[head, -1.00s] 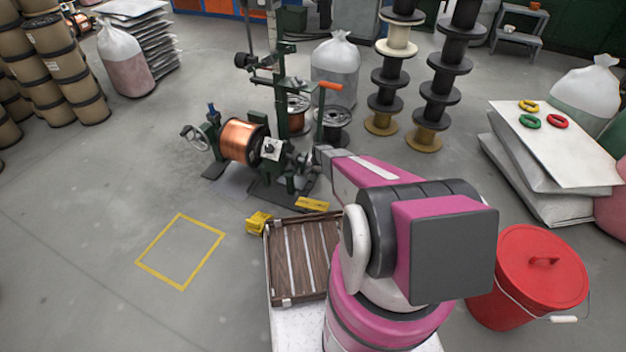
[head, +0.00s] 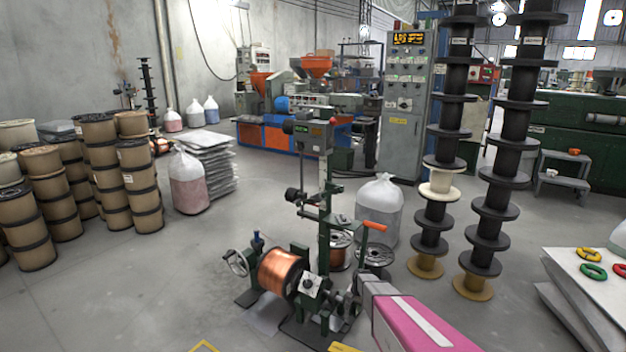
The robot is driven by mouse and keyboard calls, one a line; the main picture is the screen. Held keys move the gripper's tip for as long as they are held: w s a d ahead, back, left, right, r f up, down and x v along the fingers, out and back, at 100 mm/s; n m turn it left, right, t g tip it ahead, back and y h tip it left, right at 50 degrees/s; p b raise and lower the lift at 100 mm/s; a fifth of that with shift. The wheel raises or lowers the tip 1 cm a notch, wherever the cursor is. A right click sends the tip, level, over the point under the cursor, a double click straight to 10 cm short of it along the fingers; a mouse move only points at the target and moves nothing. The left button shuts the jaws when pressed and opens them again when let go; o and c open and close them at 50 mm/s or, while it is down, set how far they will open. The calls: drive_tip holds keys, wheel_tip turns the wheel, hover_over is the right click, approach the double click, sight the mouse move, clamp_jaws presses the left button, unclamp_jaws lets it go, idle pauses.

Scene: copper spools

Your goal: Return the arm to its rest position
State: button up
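My arm, pink with a white stripe, enters the head view from the bottom right and reaches towards the green winding machine. Its grey end, with my gripper (head: 358,294), is beside the right end of the machine's spindle. The fingers are too small and mixed with the machine parts to tell whether they are open, shut or touching anything. A copper spool (head: 281,272) sits on the winding machine (head: 325,190), left of my gripper. The rest of my arm is below the picture's edge.
Tall stacks of black spools (head: 495,205) stand to the right, behind my arm. A clear bag (head: 379,210) is behind the machine. White sacks (head: 570,290) with coloured rings lie at right. Brown drums (head: 135,185) stand at left. The left foreground floor is open.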

drive_tip(key=s+r+n+h, duration=0.1)
drive_tip(key=s+r+n, duration=0.3)
drive_tip(key=s+r, duration=2.3)
wheel_tip(320, 180, up, 3)
drive_tip(key=shift+a+f+n+g, duration=0.1)
drive_tip(key=shift+a+n+g, duration=0.3)
drive_tip(key=shift+a, duration=0.05)
drive_tip(key=shift+s, duration=0.1)
